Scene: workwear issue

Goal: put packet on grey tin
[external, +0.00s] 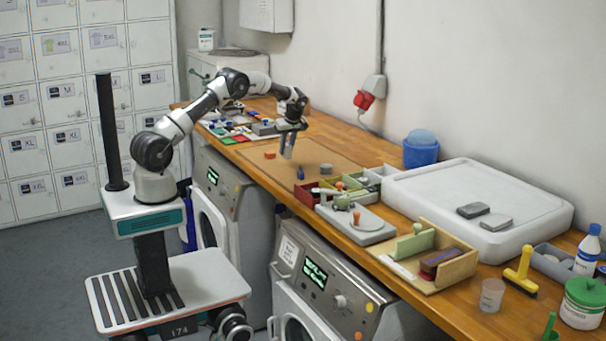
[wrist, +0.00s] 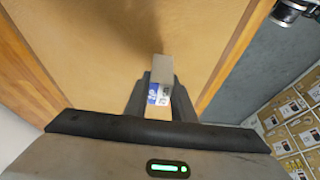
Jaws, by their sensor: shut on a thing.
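My gripper (external: 288,152) is shut on a small packet (external: 289,145) above the brown board on the bench. In the wrist view the packet (wrist: 161,69) is a grey block with a blue and white label on its near end, held between the two dark fingers (wrist: 160,97). It appears clear of the board. A flat grey item (external: 264,128) lies behind the gripper beside the coloured pieces; I cannot tell whether it is the grey tin. No grey tin shows in the wrist view.
Coloured pieces (external: 232,132) lie farther back.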

